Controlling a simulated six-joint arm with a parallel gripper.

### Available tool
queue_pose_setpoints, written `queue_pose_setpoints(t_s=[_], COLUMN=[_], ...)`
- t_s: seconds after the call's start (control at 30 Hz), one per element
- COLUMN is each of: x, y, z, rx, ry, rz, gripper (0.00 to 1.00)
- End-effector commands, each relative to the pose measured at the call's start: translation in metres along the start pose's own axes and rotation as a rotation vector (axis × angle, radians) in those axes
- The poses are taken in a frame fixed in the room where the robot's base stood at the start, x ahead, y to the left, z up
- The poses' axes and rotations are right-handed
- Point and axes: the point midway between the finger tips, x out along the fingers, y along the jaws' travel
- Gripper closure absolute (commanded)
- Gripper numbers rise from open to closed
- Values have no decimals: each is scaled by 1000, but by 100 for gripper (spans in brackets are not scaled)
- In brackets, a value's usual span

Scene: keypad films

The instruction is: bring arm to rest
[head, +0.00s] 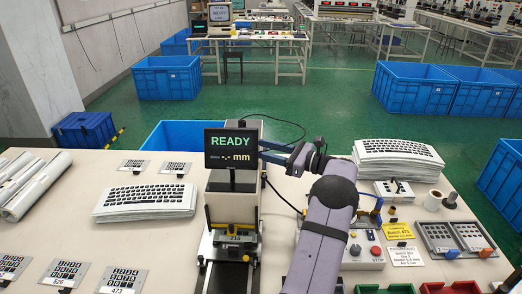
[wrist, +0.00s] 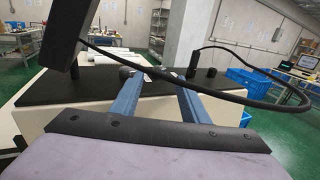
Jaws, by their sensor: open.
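My gripper (head: 264,150) is at the middle of the head view, just right of a black display (head: 232,149) that reads "READY" with "-.- mm" below. My purple arm reaches up to it from the bottom edge. In the wrist view my gripper's two blue fingers (wrist: 150,82) stand apart with nothing between them. They are open above or beside a dark flat-topped housing with a pale body (wrist: 70,117). The display hides part of the fingertips in the head view, so I cannot tell whether they touch anything.
Stacks of keypad sheets lie left (head: 146,201) and right (head: 397,152). Black cables loop near my gripper.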

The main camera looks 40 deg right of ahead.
Motion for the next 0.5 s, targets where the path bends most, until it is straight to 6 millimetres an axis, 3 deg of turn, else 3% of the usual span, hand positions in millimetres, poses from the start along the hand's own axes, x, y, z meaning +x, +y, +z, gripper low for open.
queue_pose_setpoints(t_s=[0.33, 0.5], x=[-2, -21], y=[1, 10], z=[1, 6], rx=[7, 68], ry=[4, 45], rz=[3, 31], gripper=[59, 59])
